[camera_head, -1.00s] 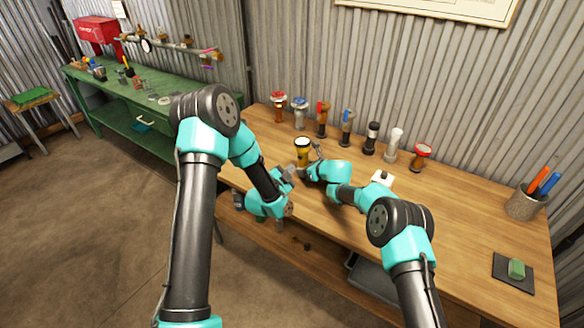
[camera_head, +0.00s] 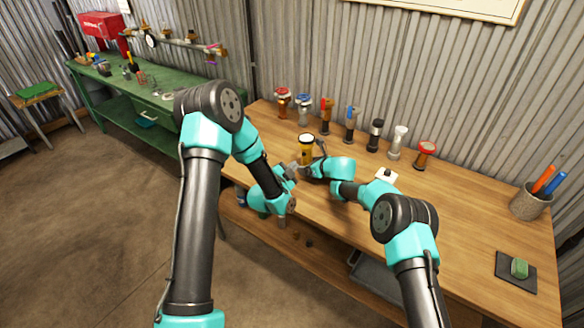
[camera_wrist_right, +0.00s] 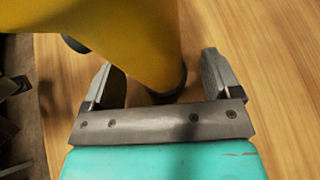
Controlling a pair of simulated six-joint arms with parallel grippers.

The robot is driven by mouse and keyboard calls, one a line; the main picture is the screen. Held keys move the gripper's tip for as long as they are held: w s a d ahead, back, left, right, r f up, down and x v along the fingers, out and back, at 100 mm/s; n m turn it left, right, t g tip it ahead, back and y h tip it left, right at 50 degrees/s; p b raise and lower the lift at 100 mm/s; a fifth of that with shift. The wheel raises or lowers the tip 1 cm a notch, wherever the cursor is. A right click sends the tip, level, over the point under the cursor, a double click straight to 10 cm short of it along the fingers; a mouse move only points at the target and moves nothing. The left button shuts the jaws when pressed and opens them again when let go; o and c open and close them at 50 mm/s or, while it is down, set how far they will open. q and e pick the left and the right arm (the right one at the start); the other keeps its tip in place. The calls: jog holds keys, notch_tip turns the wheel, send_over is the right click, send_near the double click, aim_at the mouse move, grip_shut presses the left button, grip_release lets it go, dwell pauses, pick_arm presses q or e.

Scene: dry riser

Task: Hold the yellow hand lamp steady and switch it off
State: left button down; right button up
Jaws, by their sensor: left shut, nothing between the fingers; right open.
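The yellow hand lamp (camera_head: 306,153) stands upright on the wooden table, with a pale lens on top. In the right wrist view its yellow body (camera_wrist_right: 125,30) fills the upper left, with a dark knob (camera_wrist_right: 75,45) on its left side. My right gripper (camera_head: 308,170) is open at the lamp's right. In its wrist view (camera_wrist_right: 162,80) the lamp's dark lower end shows between the spread fingers, with a gap to the right finger. My left gripper (camera_head: 293,170) is shut and empty just left of the lamp's lower part. Its fingertips are small here, so contact is unclear.
Behind the lamp stands a row of several valve-like fittings, including a red-topped one (camera_head: 425,154) and a white one (camera_head: 396,142). A pen cup (camera_head: 530,202) and dark pad (camera_head: 503,273) are far right.

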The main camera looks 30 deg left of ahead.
jog(key=v, duration=1.1)
jog(key=shift+s+d+r, duration=0.1)
jog(key=shift+d+r, duration=0.05)
jog(key=shift+d, duration=0.2)
